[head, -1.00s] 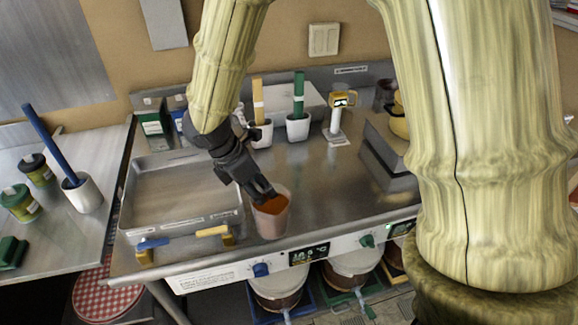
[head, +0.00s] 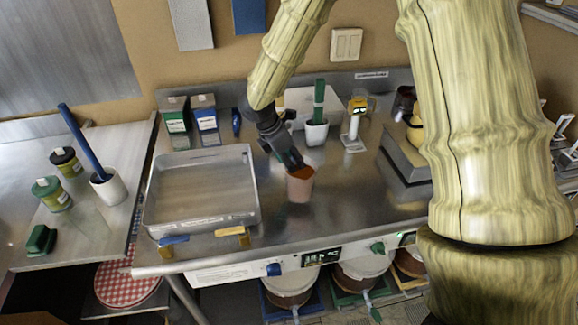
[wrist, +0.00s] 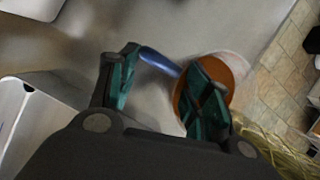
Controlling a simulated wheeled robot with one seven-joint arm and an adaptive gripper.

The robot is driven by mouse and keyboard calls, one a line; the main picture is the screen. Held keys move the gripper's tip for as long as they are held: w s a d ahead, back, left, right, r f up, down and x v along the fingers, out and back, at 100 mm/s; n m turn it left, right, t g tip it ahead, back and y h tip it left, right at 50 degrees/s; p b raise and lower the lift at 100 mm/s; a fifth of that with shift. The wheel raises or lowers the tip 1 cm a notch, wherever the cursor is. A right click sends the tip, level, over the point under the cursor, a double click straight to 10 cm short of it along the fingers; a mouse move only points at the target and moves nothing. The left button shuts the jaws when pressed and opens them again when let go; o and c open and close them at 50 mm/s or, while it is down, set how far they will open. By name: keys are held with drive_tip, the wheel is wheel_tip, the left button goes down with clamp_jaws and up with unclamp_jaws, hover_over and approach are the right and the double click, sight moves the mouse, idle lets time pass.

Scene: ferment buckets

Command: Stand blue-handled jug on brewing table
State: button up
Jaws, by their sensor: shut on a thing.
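The jug (head: 300,188) is a pale, see-through cup holding orange-brown liquid. It is upright or nearly so over the front middle of the steel brewing table (head: 350,195); I cannot tell whether its base touches the top. My gripper (head: 292,163) reaches down to it from behind and is shut on it. In the wrist view the blue handle (wrist: 160,62) shows between the teal fingers of my gripper (wrist: 163,88). The right finger covers part of the jug (wrist: 238,66) and its liquid, so the exact contact is hidden.
A shallow steel tray (head: 152,205) fills the table's left part. Behind stand two cartons (head: 205,115), a white pot with a green handle (head: 316,132) and a yellow-topped stand (head: 353,130). A grey scale-like block (head: 405,165) is at right. Bare steel lies around the jug.

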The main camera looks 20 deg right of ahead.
drive_tip(key=shift+f+p, duration=0.5)
drive_tip(key=shift+f, duration=1.15)
drive_tip(key=shift+f, duration=0.15)
drive_tip(key=o, duration=1.5)
drive_tip(key=b+v, duration=0.2)
drive_tip(key=v, duration=1)
drive_tip(key=shift+a, duration=0.1)
